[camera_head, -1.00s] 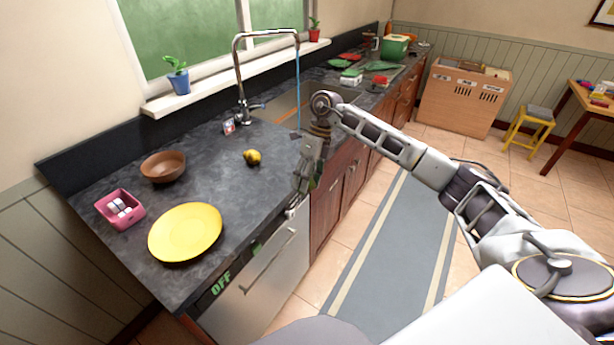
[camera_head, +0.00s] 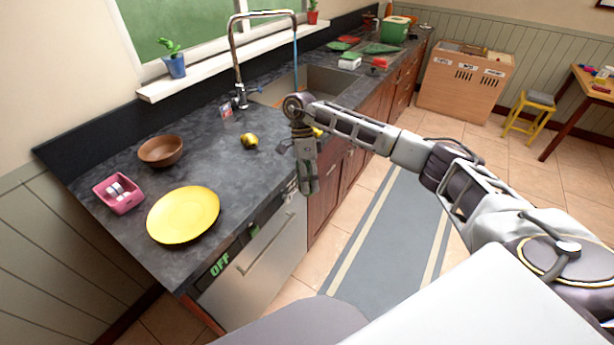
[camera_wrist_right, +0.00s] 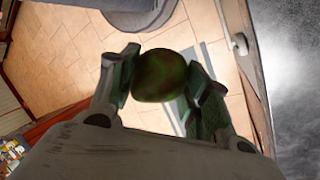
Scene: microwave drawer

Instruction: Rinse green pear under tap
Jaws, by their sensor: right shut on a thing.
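My right gripper (camera_head: 308,183) points down by the counter's front edge, beside the dishwasher. In the right wrist view, its fingers (camera_wrist_right: 163,88) are shut on a dark green, brownish round fruit, the green pear (camera_wrist_right: 160,75), above the floor. The pear cannot be made out in the head view. The tap (camera_head: 237,60) stands behind the sink (camera_head: 318,82), and a thin blue stream of water (camera_head: 296,55) falls from its spout. My arm covers the near part of the sink. My left gripper is not in view.
A yellow fruit (camera_head: 250,141) lies on the dark counter (camera_head: 215,160), left of my gripper. A brown bowl (camera_head: 161,151), pink container (camera_head: 118,193) and yellow plate (camera_head: 183,214) stand further left. Another yellow thing (camera_head: 318,132) shows partly behind my arm.

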